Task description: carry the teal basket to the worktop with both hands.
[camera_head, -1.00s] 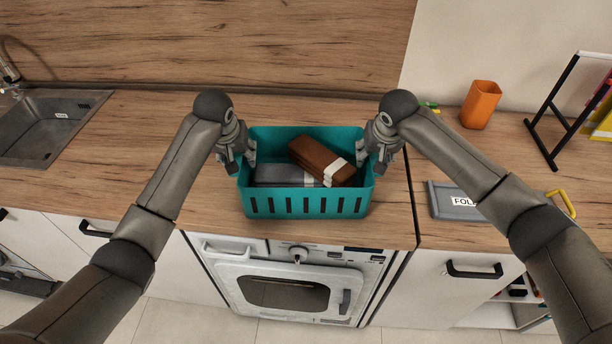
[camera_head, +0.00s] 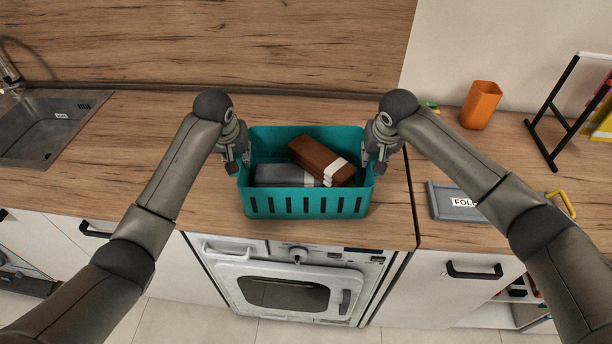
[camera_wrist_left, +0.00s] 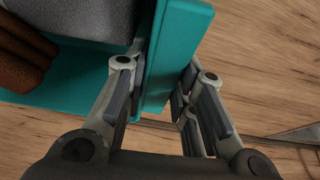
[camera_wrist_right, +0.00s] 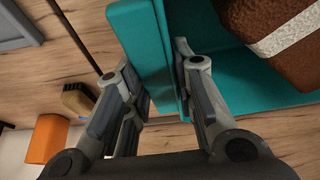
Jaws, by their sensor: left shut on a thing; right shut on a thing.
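The teal basket (camera_head: 305,204) is upright at the middle of the worktop (camera_head: 150,160) and appears to rest on it, near its front edge. It holds a grey bundle (camera_head: 283,174) and brown folded bundles with a white band (camera_head: 318,160). My left gripper (camera_head: 240,162) is shut on the basket's left wall, with one finger inside and one outside; the wall also shows in the left wrist view (camera_wrist_left: 172,60). My right gripper (camera_head: 370,161) is shut on the right wall in the same way, seen in the right wrist view (camera_wrist_right: 145,50). The basket's underside is hidden.
A sink (camera_head: 45,128) is at the left. An orange cup (camera_head: 481,105), a grey labelled tray (camera_head: 455,203) and a black stand (camera_head: 553,115) are on the right. An oven (camera_head: 290,290) is below the front edge. Bare worktop lies between sink and basket.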

